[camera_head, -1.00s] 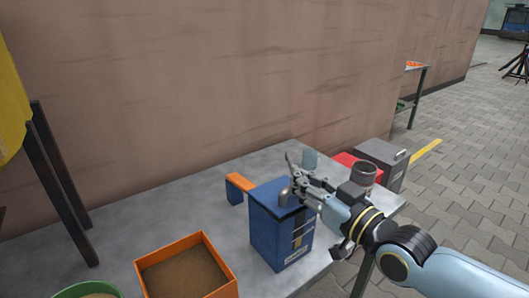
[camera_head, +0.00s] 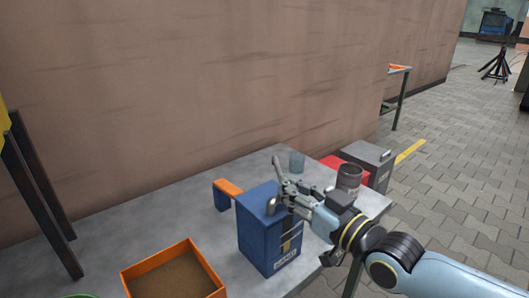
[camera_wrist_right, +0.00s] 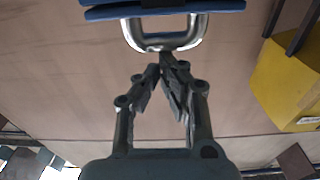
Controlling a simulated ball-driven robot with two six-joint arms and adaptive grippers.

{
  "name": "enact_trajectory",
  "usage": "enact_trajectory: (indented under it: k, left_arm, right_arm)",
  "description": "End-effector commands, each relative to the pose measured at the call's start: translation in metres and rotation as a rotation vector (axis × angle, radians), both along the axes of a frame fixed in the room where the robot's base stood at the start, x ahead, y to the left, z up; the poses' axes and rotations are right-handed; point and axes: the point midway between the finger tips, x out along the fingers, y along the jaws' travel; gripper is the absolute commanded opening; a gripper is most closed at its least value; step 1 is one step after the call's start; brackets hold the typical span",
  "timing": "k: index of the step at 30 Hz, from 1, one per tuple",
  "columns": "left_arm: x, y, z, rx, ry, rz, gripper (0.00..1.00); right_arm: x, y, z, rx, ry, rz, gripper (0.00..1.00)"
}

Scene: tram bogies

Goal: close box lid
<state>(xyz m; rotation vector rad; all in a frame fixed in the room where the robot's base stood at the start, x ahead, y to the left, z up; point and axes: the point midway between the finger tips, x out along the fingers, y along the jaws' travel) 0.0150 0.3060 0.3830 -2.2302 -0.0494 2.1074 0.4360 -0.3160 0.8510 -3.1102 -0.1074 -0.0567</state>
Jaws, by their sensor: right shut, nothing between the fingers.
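The blue box (camera_head: 268,240) stands on the grey table, with a label on its front. Its blue lid (camera_head: 256,197) lies roughly flat across the top; I cannot tell whether a small gap remains. A metal handle (camera_head: 271,205) sits on the lid's side near my right gripper (camera_head: 282,184). In the right wrist view the shiny U-shaped handle (camera_wrist_right: 165,42) hangs from a blue edge (camera_wrist_right: 165,11). My right gripper (camera_wrist_right: 165,68) is shut and empty, its fingertips at or just short of the handle's bar; contact is unclear. My left gripper is not in view.
On the grey table (camera_head: 115,225), an orange-rimmed tray (camera_head: 128,282) stands front left and an orange-and-blue piece (camera_head: 228,188) behind the box. A grey case (camera_head: 370,158) and wall (camera_head: 190,90) lie beyond.

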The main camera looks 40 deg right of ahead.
Motion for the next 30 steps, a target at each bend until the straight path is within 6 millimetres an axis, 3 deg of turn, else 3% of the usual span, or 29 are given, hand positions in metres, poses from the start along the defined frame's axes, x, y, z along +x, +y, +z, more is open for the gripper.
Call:
enact_trajectory:
  k: [7, 9, 12, 18, 23, 30]
  left_arm:
    - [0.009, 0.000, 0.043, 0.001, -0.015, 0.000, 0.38]
    - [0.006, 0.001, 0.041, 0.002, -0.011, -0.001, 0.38]
    - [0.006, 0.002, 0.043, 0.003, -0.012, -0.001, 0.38]
    - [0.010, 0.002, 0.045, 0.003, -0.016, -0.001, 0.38]
    - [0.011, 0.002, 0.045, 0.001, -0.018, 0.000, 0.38]
    - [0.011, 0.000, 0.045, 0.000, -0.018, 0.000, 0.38]
  right_arm:
    - [0.018, -0.006, 0.048, -0.002, -0.006, -0.002, 0.00]
    - [-0.007, -0.007, 0.034, 0.000, 0.006, -0.001, 0.00]
    - [-0.032, -0.008, 0.029, -0.002, 0.005, -0.001, 0.00]
    - [-0.068, -0.011, 0.024, 0.000, 0.002, -0.001, 0.00]
    - [-0.081, -0.012, 0.022, -0.001, -0.001, -0.001, 0.00]
    - [-0.083, -0.012, 0.022, -0.001, -0.002, -0.002, 0.00]
